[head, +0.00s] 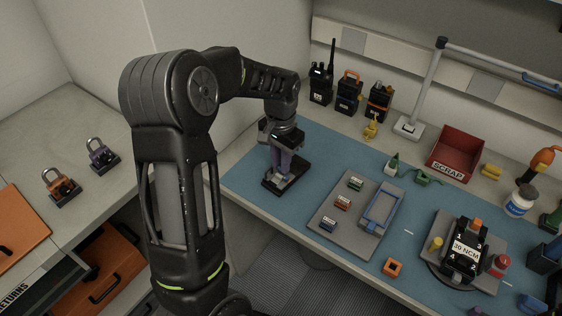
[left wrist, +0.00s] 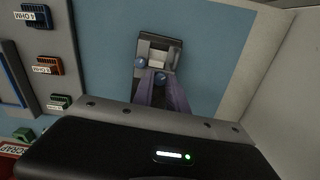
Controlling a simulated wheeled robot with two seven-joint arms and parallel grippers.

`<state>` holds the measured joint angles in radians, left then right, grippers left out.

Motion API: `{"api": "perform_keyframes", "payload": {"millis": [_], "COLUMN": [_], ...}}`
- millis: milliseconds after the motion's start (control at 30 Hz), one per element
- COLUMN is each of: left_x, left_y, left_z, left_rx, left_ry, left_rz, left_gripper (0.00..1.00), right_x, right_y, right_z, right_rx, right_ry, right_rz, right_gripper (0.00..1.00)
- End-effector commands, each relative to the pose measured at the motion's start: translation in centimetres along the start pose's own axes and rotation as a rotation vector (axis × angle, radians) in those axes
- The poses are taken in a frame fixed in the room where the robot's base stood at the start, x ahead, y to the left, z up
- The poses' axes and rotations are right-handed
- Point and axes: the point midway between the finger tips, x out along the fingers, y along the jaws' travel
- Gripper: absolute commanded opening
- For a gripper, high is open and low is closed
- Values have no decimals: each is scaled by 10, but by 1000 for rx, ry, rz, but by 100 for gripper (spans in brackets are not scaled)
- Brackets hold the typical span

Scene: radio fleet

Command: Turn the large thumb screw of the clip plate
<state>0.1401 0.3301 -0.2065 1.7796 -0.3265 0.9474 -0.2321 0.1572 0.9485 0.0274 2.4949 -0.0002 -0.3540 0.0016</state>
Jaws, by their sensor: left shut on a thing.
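The clip plate (head: 273,184) is a dark base with a grey block on it, at the left end of the blue mat. In the left wrist view the clip plate (left wrist: 158,43) shows a pale piece in its middle and two blue-grey round screw heads. One screw head (left wrist: 140,63) stands free at the left. The thumb screw (left wrist: 160,78) sits between my left fingertips. My left gripper (head: 284,174) points down over the plate, its purple fingers shut on this screw; the fingers partly hide the plate. My right gripper is not in view.
Right of the clip plate lies a grey board (head: 325,238) with several small labelled parts and a blue tray (head: 381,208). Radios (head: 348,93) stand behind against the wall. A red scrap bin (head: 456,152) and a torque tester (head: 466,247) are further right. Blue mat between is clear.

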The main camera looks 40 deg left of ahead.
Motion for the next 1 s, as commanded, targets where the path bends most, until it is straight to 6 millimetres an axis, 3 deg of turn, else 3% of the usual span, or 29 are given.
{"api": "perform_keyframes", "payload": {"millis": [200, 233, 500, 800, 1000], "left_x": [0, 0, 0, -2, -21], "left_y": [0, 0, 0, 0, 2], "left_z": [0, 0, 0, 0, -2], "left_rx": [0, 0, 0, 0, 0], "left_ry": [1, 1, 0, 0, 1], "left_rz": [-1, 0, 0, 0, 0], "left_gripper": [0, 21, 41, 41, 41], "right_x": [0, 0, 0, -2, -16], "right_y": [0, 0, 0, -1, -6], "right_z": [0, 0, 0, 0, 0], "right_rx": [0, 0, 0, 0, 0], "right_ry": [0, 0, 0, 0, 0], "right_rz": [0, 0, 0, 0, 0], "right_gripper": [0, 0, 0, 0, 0]}}
